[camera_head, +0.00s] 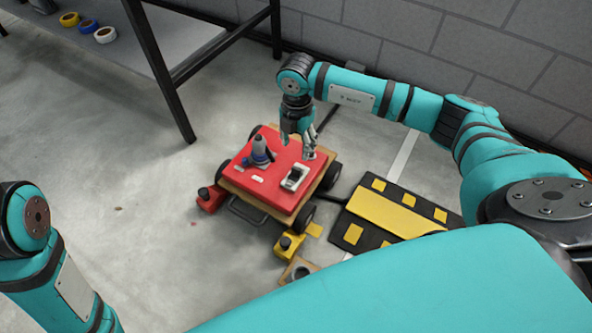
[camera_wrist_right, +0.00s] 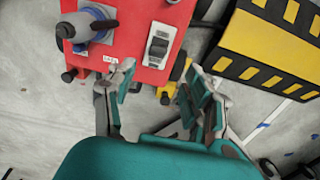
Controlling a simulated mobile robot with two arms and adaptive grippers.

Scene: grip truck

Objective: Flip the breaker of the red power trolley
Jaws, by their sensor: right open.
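The red power trolley (camera_head: 262,190) stands on the floor and has a flat red top and black wheels. It also shows in the right wrist view (camera_wrist_right: 122,60). A grey breaker switch (camera_head: 295,178) sits on its top, to the right of a grey-blue plug-like fitting (camera_head: 258,154). The breaker's dark rocker shows in the right wrist view (camera_wrist_right: 159,46). My right gripper (camera_head: 299,146) is open and empty, pointing down over the trolley's far right part, beyond the breaker. In the wrist view its fingertips (camera_wrist_right: 157,78) are spread below the breaker, apart from it. My left gripper is out of view.
A yellow-and-black ramp (camera_head: 383,215) lies right of the trolley. A red block (camera_head: 211,199) and a yellow block (camera_head: 288,245) sit at its near wheels. A black-legged table (camera_head: 185,70) with tape rolls stands at upper left. A block wall is behind. Left floor is clear.

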